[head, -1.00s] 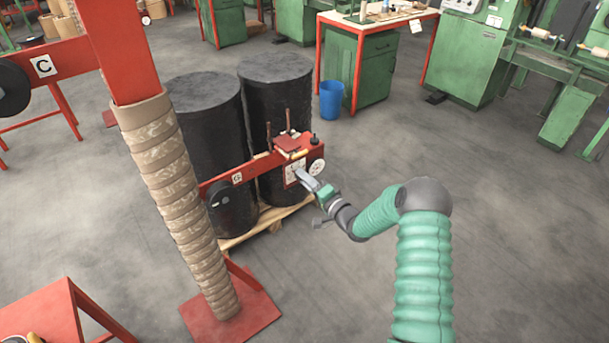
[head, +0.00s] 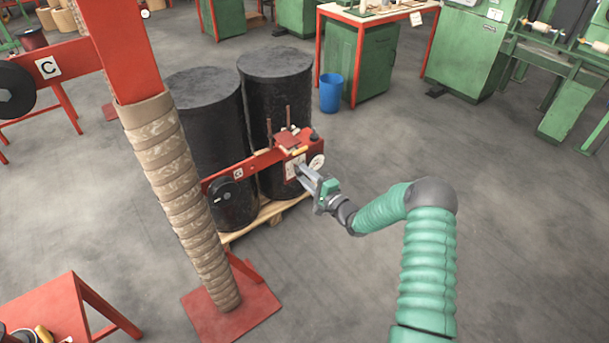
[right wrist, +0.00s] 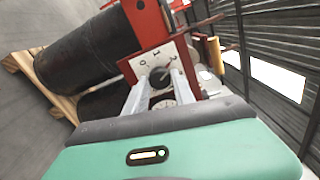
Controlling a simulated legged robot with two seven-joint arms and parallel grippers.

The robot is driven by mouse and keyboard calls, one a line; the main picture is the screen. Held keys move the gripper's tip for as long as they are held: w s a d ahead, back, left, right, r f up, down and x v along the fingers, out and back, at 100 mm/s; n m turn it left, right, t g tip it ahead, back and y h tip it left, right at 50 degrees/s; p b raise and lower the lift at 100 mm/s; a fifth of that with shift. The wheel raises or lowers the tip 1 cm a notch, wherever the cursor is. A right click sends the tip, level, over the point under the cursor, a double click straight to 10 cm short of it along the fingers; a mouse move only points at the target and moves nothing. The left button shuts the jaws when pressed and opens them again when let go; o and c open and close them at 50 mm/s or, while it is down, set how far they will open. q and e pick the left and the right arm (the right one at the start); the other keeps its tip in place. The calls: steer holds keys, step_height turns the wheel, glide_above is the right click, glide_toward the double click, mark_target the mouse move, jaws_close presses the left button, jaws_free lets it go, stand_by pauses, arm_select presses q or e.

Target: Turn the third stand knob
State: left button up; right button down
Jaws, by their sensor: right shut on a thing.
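The stand is a red horizontal arm (head: 262,162) beside a cloth-wrapped post (head: 180,200). At its right end is a white dial plate (head: 293,168), also in the right wrist view (right wrist: 138,66), with the marks 0, 1 and 2. A small dark knob (right wrist: 160,76) sits on this plate; the head view does not show it clearly. My right gripper (head: 302,174) reaches the plate from the right. In the right wrist view its fingers (right wrist: 158,88) are closed on the knob, one on each side. My left gripper is out of view.
Two black drums (head: 276,95) stand on a wooden pallet (head: 262,218) behind the stand arm. A round white dial (head: 317,162) is at the arm's end. A red table (head: 50,310) is at the lower left, a blue bin (head: 330,93) at the back. The right floor is open.

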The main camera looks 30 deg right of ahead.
steer(key=shift+d, duration=0.3)
steer(key=c, duration=1.3)
jaws_free()
steer(key=shift+o, duration=1.1)
steer(key=shift+f, duration=0.1)
steer(key=shift+d+f, duration=0.1)
steer(key=s+d+p, duration=0.1)
steer(key=s, duration=1.5)
steer(key=shift+s+d, duration=0.15)
steer(key=shift+s, duration=0.2)
steer(key=shift+f, duration=0.1)
